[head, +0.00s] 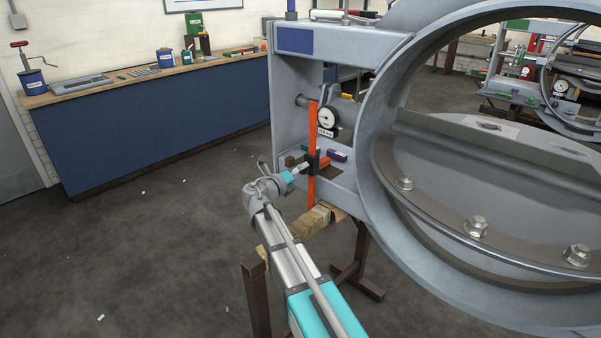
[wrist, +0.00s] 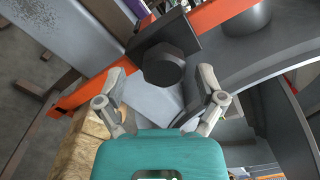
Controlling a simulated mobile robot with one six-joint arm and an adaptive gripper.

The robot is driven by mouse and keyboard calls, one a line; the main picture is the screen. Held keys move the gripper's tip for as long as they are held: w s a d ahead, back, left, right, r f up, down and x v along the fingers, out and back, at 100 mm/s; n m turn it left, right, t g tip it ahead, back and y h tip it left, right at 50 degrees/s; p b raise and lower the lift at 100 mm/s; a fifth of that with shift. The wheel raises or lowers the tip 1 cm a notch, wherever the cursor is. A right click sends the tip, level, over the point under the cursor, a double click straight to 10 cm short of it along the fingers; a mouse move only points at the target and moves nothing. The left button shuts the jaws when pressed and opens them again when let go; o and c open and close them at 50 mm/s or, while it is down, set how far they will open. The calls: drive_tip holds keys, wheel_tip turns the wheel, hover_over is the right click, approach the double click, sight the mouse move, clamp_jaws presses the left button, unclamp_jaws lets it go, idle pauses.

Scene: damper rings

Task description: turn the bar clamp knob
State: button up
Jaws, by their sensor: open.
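The bar clamp has an orange bar (head: 312,135) that stands upright against the grey damper frame in the head view. A black sliding head (head: 314,160) sits low on the bar. In the wrist view the dark many-sided knob (wrist: 164,66) faces me, in front of the black head and the slanting orange bar (wrist: 222,12). My gripper (wrist: 162,80) is open, with one finger on either side of the knob and a gap on both sides. In the head view my gripper (head: 301,168) points at the black head; the knob is hard to make out there.
The large round damper ring (head: 365,165) stands right of the clamp. A dial gauge (head: 328,117) hangs just beside the bar. A wooden beam (head: 310,228) is below. Open floor lies left, before a blue workbench (head: 150,128).

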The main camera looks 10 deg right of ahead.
drive_tip(key=shift+s+a, duration=0.2)
drive_tip(key=shift+a, duration=0.05)
drive_tip(key=shift+s+a, duration=0.2)
drive_tip(key=shift+a, duration=0.05)
drive_tip(key=shift+s+a, duration=0.2)
drive_tip(key=shift+a, duration=0.05)
idle(0.3)
drive_tip(key=shift+v, duration=2.85)
drive_tip(key=shift+c, duration=0.8)
drive_tip(key=shift+a, duration=0.15)
